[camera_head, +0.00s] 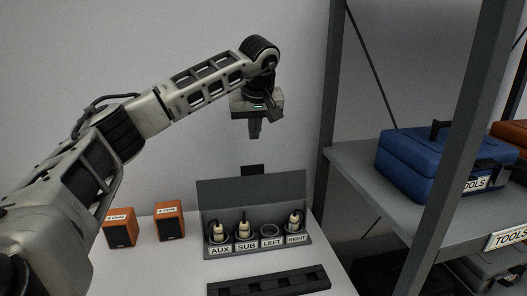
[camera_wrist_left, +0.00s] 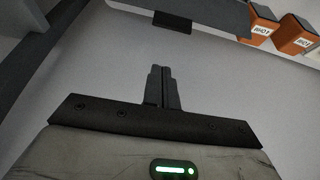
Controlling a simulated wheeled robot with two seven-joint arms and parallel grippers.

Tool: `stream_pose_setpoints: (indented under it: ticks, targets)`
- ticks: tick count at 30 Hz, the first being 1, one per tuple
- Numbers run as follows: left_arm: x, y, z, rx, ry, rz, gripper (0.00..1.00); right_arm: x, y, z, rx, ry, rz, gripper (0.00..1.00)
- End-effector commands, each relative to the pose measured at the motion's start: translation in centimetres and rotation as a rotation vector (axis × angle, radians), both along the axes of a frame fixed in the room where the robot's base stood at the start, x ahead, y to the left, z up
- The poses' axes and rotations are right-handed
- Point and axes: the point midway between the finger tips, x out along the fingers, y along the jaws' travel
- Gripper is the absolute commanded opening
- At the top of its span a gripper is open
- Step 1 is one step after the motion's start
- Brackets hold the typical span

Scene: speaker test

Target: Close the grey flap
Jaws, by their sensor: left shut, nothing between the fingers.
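The grey flap (camera_head: 252,189) stands raised at the back of a grey terminal box (camera_head: 308,242) on the white table, with a dark tab on its top edge. The box is open, with sockets labelled AUX, SUB, LEFT and RIGHT. Plugs sit at AUX, SUB and RIGHT; LEFT shows an empty ring. My left gripper (camera_head: 254,130) is shut and empty, pointing down above and behind the flap, apart from it. In the left wrist view the shut fingers (camera_wrist_left: 163,88) show, with the flap's edge (camera_wrist_left: 205,12) and its tab at the top. My right gripper is not in view.
Two orange speakers (camera_head: 119,229) stand left of the box. A black slotted strip (camera_head: 268,282) lies in front of it. A metal shelf (camera_head: 365,165) with a blue toolbox (camera_head: 432,165) stands to the right, its dark post close to the table. The wall is behind.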

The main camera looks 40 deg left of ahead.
Motion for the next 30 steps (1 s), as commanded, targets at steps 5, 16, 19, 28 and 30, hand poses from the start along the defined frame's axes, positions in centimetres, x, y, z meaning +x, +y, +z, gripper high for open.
stream_pose_setpoints:
  ticks: [5, 16, 19, 28, 30]
  targets:
    - [0.1, 1.2, -1.2, 0.019, 0.011, 0.007, 0.00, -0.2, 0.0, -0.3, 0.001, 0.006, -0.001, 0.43]
    - [2.1, 3.4, -7.8, 0.015, 0.008, 0.006, 0.00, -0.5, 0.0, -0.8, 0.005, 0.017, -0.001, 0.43]
    - [2.2, 3.4, -8.6, 0.016, 0.004, 0.001, 0.00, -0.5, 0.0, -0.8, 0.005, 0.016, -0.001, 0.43]
    - [0.2, 0.9, -7.7, 0.015, 0.003, 0.002, 0.00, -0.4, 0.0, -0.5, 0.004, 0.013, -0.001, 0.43]
    - [0.0, 0.8, -7.7, 0.014, 0.004, 0.003, 0.00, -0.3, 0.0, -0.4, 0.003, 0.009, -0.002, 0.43]
